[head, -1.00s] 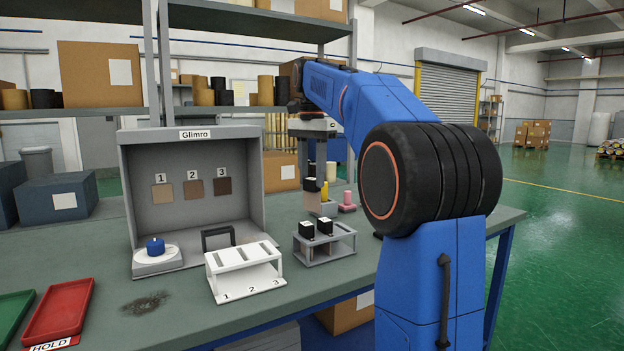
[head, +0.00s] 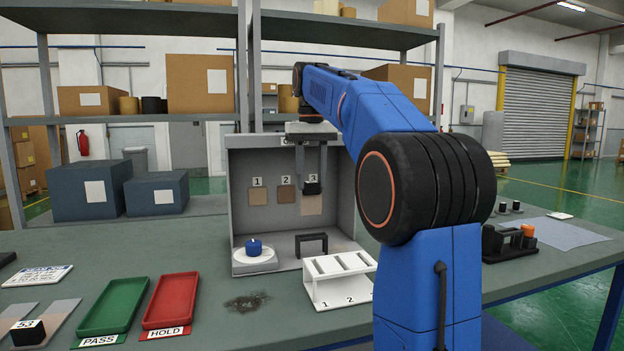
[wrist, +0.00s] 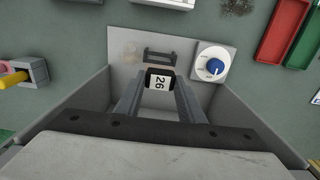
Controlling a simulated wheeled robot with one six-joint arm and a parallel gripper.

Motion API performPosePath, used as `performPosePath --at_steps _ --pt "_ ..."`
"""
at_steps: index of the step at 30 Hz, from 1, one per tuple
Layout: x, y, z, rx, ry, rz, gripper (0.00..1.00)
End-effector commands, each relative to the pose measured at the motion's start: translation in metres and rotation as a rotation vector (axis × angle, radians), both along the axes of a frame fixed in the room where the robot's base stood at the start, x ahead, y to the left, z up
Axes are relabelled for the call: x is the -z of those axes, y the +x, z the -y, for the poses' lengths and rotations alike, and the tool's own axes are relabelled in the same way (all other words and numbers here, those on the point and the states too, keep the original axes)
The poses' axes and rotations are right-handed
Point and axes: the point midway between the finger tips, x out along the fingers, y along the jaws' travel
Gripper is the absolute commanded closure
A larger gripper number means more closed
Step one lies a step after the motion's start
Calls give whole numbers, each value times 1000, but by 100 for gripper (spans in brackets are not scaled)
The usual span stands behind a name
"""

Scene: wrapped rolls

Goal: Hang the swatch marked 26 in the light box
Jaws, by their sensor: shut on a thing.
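The swatch marked 26 is a pale tan card (head: 311,205) hanging below a black block. My gripper (head: 312,182) points down and is shut on the black block, holding the card upright in front of the light box's back wall. The grey light box (head: 240,205) is open at the front. Brown swatches hang under labels 1 (head: 258,197) and 2 (head: 286,194); the place under label 3 is hidden behind the held card. I cannot tell whether the card touches the wall.
A blue knob on a white dial (head: 254,246) and a small black stand (head: 311,243) are at the box's floor. A white slotted rack (head: 325,294) stands in front. Red (head: 170,300) and green (head: 113,306) trays lie to the left. My arm hides part of the bench.

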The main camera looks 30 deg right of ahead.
Motion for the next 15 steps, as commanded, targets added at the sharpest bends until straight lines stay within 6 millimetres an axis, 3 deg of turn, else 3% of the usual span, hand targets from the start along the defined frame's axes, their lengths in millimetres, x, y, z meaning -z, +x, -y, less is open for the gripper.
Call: performPosePath --at_steps 15 --pt "9 0 0 1 1 -2 87"
